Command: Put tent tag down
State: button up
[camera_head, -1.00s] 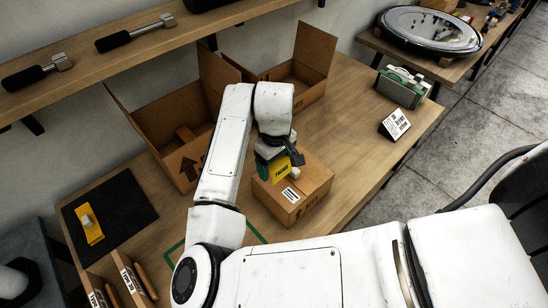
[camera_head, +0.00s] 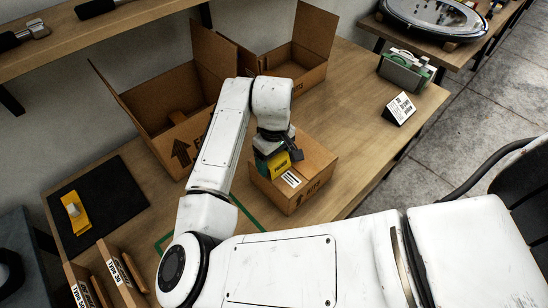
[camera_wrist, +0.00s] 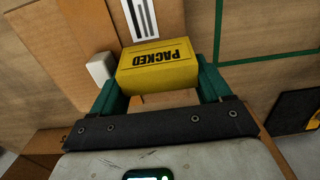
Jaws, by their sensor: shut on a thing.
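The yellow tent tag (camera_wrist: 158,68), marked PACKED, is between the green fingers of my gripper (camera_wrist: 162,82) in the wrist view. My gripper is shut on it. In the head view the tag (camera_head: 278,166) shows as a small yellow patch under my wrist, over the closed cardboard box (camera_head: 312,178). I cannot tell whether the tag touches the box top. A white label (camera_head: 291,179) lies on the box top beside the tag. A small white block (camera_wrist: 101,67) shows left of the tag in the wrist view.
Open cardboard boxes (camera_head: 160,110) stand behind my arm. A black mat (camera_head: 112,196) with another yellow piece (camera_head: 75,212) lies at left. A white sign (camera_head: 400,107) and a green-and-grey device (camera_head: 404,72) stand at right. The tabletop between the closed box and sign is clear.

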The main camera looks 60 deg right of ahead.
jog(key=shift+f+b, duration=0.3)
jog(key=shift+f, duration=0.35)
jog(key=o, duration=1)
jog(key=shift+o, duration=0.2)
notch_tip(320, 180, up, 11)
jog(key=shift+f, duration=0.1)
